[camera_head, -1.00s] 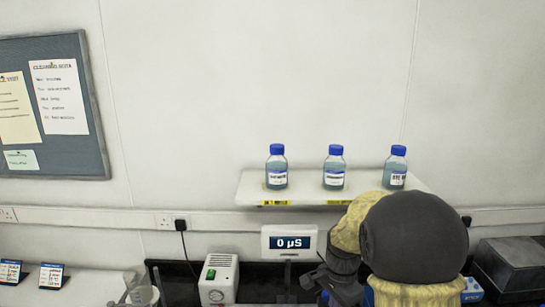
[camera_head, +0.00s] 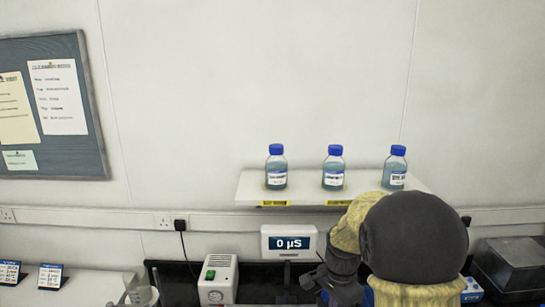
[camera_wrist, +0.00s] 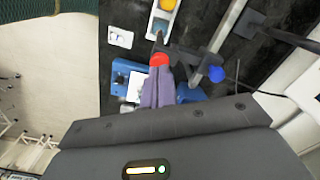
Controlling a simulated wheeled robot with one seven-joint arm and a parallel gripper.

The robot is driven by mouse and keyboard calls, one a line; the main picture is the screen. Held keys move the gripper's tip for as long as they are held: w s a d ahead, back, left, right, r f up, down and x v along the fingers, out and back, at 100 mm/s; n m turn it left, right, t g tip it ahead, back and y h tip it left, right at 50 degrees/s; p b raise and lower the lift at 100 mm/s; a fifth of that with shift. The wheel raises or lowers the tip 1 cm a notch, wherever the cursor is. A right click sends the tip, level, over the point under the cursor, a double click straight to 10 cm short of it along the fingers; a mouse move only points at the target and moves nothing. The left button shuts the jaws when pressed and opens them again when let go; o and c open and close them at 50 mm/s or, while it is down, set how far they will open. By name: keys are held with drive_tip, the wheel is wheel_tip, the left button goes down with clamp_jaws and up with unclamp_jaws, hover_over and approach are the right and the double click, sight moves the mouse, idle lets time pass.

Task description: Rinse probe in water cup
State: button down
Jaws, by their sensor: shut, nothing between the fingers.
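My gripper (camera_wrist: 160,78) shows in the wrist view with its two grey-purple fingers together. A red piece (camera_wrist: 159,59) with a dark pointed end sits right at the fingertips. It may be the probe's top, and I cannot tell whether the fingers touch it. A metal rod (camera_wrist: 229,38) with a blue knob (camera_wrist: 216,74) stands beside it. The conductivity meter (camera_head: 289,243) reads 0 µS in the head view. A clear glass vessel (camera_head: 144,296) is cut off at the lower left. I cannot identify the water cup for certain. My arm hides part of the bench in the head view.
A white shelf (camera_head: 310,199) holds three blue-capped bottles (camera_head: 334,168) above the bench. A white box with a green switch (camera_head: 218,279) stands left of the meter. In the wrist view, a white holder (camera_wrist: 152,28) carries yellow and teal items, near a blue box (camera_wrist: 122,78).

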drive_tip(key=shift+f, duration=0.1)
drive_tip(key=shift+f+b, duration=0.5)
drive_tip(key=shift+f, duration=0.1)
drive_tip(key=shift+s+f, duration=0.1)
drive_tip(key=shift+f, duration=0.25)
drive_tip(key=shift+f+b, duration=1.45)
drive_tip(key=shift+f, duration=0.45)
drive_tip(key=shift+f+b, duration=0.35)
drive_tip(key=shift+f, duration=0.15)
drive_tip(key=shift+r+p, duration=3.25)
drive_tip(key=shift+r, duration=0.4)
drive_tip(key=shift+f, duration=0.1)
